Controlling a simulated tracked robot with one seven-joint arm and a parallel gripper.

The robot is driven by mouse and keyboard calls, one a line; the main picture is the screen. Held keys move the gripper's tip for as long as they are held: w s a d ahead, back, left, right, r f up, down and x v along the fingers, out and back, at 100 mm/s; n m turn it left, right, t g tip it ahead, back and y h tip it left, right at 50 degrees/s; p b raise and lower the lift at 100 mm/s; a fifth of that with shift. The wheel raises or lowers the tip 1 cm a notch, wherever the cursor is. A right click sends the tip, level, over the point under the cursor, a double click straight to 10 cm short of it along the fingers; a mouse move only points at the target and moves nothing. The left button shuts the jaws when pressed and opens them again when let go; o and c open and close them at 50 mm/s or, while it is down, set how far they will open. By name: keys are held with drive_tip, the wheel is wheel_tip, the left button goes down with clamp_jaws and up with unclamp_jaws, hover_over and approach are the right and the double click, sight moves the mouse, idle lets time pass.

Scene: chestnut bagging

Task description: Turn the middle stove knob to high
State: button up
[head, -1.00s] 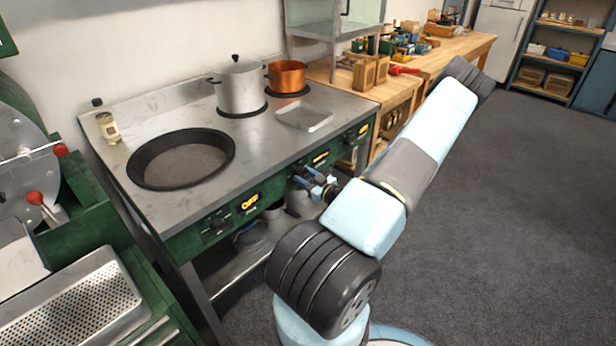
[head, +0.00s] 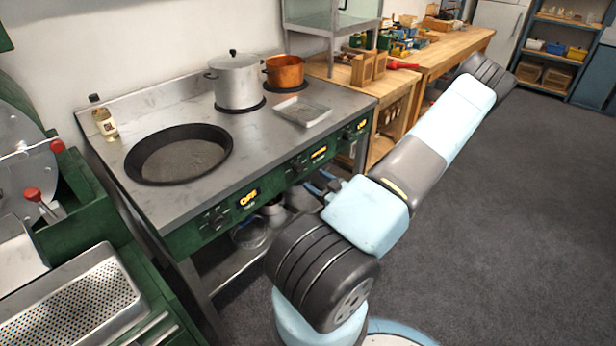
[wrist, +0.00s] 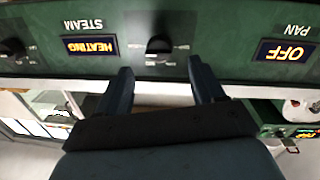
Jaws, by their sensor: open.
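The middle stove knob (head: 298,164) is black and sits on the green front panel (head: 275,186), left of a lit display in the head view. In the wrist view, which is upside down, the knob (wrist: 159,46) lies beyond my fingertips, roughly centred between them. The display beside it reads HEATING (wrist: 90,46), with the label STEAM. The knob's exact pointer direction is too small to tell. My gripper (wrist: 161,69) is open and empty, apart from the knob. In the head view my gripper (head: 320,184) shows dark below the panel, partly hidden by my arm.
The left display reads OFF (head: 249,198), labelled PAN, with its own knob (head: 214,217). A right knob (head: 348,133) sits farther along. A large black pan (head: 180,154), a grey pot (head: 238,82), a copper pot (head: 285,71) and a tray (head: 303,111) stand on the stove.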

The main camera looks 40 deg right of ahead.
drive_tip(key=s, duration=0.6)
drive_tip(key=shift+s, duration=0.35)
